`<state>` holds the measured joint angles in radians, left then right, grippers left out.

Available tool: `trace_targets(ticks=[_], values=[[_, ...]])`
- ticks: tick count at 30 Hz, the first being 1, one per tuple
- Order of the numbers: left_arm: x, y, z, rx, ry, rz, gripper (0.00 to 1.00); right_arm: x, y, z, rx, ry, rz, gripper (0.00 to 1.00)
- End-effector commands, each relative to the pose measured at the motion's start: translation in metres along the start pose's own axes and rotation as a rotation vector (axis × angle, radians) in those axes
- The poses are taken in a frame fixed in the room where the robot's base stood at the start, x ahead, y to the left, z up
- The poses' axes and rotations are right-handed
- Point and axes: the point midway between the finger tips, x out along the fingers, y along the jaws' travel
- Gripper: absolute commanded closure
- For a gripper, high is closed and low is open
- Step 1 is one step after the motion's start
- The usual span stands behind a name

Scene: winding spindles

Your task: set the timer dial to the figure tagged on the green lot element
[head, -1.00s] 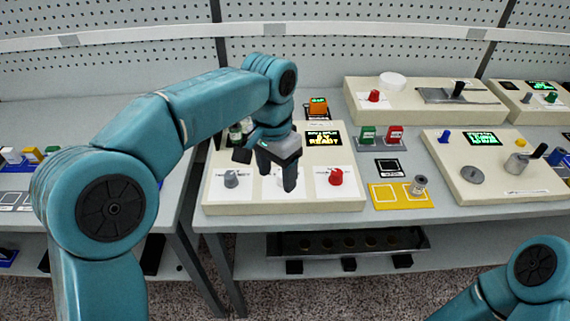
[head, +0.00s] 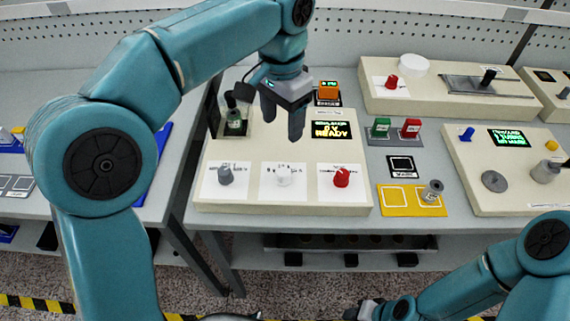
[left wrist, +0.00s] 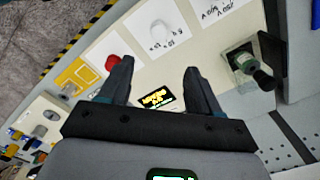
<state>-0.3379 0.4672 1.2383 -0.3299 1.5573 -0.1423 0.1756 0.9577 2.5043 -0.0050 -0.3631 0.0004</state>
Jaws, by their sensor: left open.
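A cream console (head: 352,195) carries a grey dial (head: 225,175), a white dial (head: 283,175) and a red dial (head: 341,177) in a row; I cannot read which is the timer. The white dial (left wrist: 162,30) also shows in the left wrist view, its scale figures too small to read surely. A green block (head: 380,128) with a white tag stands beside a red block (head: 411,129); the tag's figure is unreadable. My left gripper (head: 282,121) is open and empty above the console, behind the dials. My right gripper (head: 366,310) is at the bottom edge, its jaws unclear.
A lit display (head: 331,130) ends in READY. A green-labelled bottle-like part (head: 235,122) stands at the console's back left. An orange block (head: 328,90) sits behind. A yellow mat (head: 396,207) holds a metal cylinder (head: 432,191). Another console (head: 479,205) stands at right.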

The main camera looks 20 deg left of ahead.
Motion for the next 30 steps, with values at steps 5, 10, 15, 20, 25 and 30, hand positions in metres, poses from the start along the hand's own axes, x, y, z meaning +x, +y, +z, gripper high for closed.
trace_targets(ticks=[5, 10, 15, 20, 25, 30], values=[[0.040, 0.002, 0.004, 0.001, -0.005, 0.001, 0.37, 0.008, 0.003, 0.000, 0.001, -0.001, 0.000, 0.57], [0.081, 0.003, 0.004, 0.001, -0.005, 0.001, 0.37, 0.012, 0.004, 0.000, 0.001, 0.000, 0.000, 0.57], [0.117, 0.003, 0.003, 0.000, -0.004, 0.002, 0.37, 0.014, 0.005, 0.000, 0.000, -0.001, 0.000, 0.57], [0.141, 0.003, 0.001, 0.001, -0.003, 0.001, 0.37, 0.014, 0.005, 0.000, 0.001, 0.000, 0.000, 0.57], [0.151, 0.002, -0.001, 0.000, 0.000, 0.000, 0.37, 0.015, 0.005, 0.000, 0.000, 0.000, 0.000, 0.57], [0.152, 0.002, -0.001, 0.000, 0.001, 0.000, 0.37, 0.014, 0.005, 0.000, 0.000, 0.000, 0.000, 0.57]])
